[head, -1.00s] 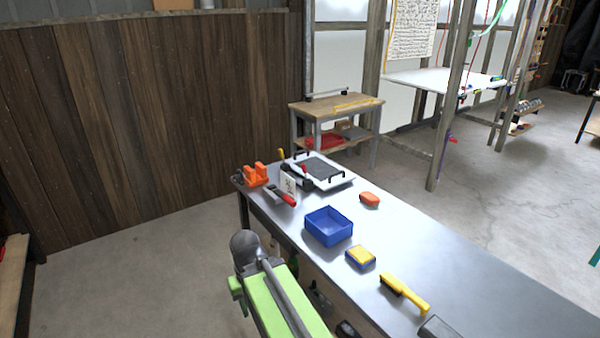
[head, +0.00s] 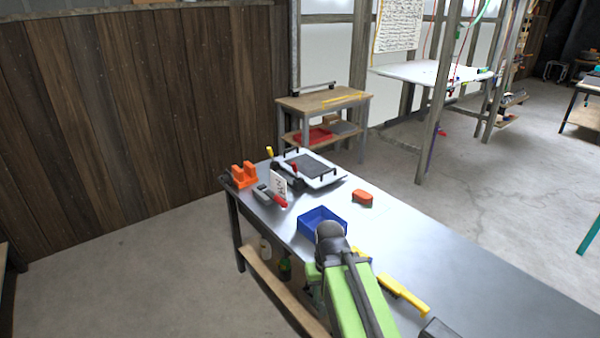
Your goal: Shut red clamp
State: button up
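At the far end of the metal workbench lies a white-framed fixture with a dark panel (head: 312,167). A small red upright handle (head: 294,167), which looks like the red clamp's lever, stands at its near edge. A similar yellow handle (head: 269,152) stands at its far left corner. The red lever is too small to tell exactly how it sits. My green arm reaches over the bench's near edge, with its dark rounded joint in front of the blue bin. My gripper cannot be made out, and the arm is well short of the fixture.
The workbench (head: 440,265) carries a blue bin (head: 318,218), an orange block (head: 362,198), a yellow-handled brush (head: 404,294), a red-handled tool (head: 270,197), a white card (head: 278,184) and an orange holder (head: 243,175). A wooden side table (head: 322,101) stands behind. Floor left of the bench is clear.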

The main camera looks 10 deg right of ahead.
aim_at(294, 165)
jog(key=u, duration=0.85)
jog(key=i, duration=1.3)
jog(key=u, duration=0.65)
jog(key=i, duration=0.85)
